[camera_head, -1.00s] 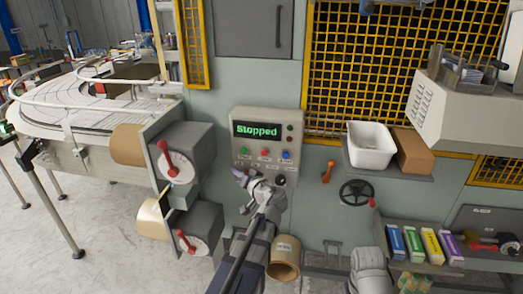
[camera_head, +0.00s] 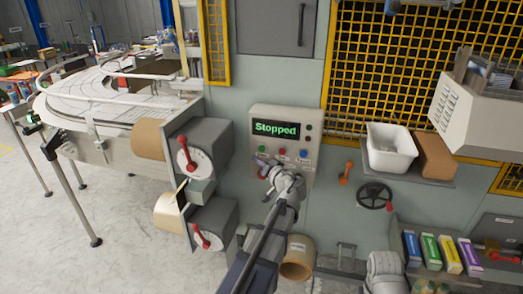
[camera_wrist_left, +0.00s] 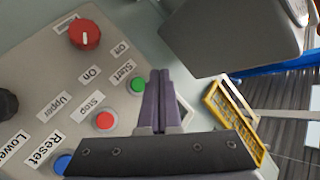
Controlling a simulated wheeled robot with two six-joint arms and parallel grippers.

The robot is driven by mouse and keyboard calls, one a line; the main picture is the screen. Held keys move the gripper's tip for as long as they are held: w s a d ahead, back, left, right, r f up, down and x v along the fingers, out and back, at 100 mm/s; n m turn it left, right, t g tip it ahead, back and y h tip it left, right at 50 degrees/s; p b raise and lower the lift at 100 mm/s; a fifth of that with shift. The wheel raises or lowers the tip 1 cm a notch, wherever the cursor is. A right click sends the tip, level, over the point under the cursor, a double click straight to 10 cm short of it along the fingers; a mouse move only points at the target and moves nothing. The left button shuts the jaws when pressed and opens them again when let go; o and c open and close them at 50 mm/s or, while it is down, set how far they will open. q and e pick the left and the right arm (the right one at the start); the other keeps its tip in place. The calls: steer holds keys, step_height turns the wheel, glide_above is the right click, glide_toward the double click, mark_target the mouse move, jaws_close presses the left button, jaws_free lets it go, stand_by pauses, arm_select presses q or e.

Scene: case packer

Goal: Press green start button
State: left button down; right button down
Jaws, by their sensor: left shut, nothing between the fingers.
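The green start button (camera_head: 262,149) is at the left of the button row on the control panel (camera_head: 264,113), whose display reads "Stopped". In the left wrist view the green button (camera_wrist_left: 137,84) sits beside the "Start" label. My left gripper (camera_head: 260,163) is shut and empty, just below the green button in the head view. In the left wrist view its closed fingers (camera_wrist_left: 163,76) are immediately right of the green button and partly overlap its edge. I cannot tell whether they touch it.
A red button (camera_wrist_left: 105,120), a blue button (camera_wrist_left: 63,164) and a red knob (camera_wrist_left: 85,34) are near on the panel. Cardboard rolls (camera_head: 150,140) and red levers (camera_head: 186,155) are to the left. A white bin (camera_head: 391,147) and a handwheel (camera_head: 374,195) are to the right.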

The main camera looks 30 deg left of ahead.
arm_select(q)
steer(key=shift+w+a, duration=0.2)
steer(key=shift+w, duration=0.55)
steer(key=shift+w+a, duration=0.15)
steer(key=shift+w, duration=0.55)
steer(key=shift+w+a, duration=0.2)
steer(key=shift+w, duration=0.55)
steer(key=shift+w, duration=0.4)
steer(key=shift+w+a, duration=0.15)
steer(key=shift+w, duration=0.3)
stand_by(0.9)
steer(key=shift+s, duration=0.1)
steer(key=shift+s+d, duration=0.2)
steer(key=shift+s, duration=0.6)
steer(key=s, duration=0.2)
steer(key=s+d, duration=0.1)
steer(key=s, duration=0.1)
steer(key=shift+s+d, duration=0.1)
steer(key=shift+s, duration=0.3)
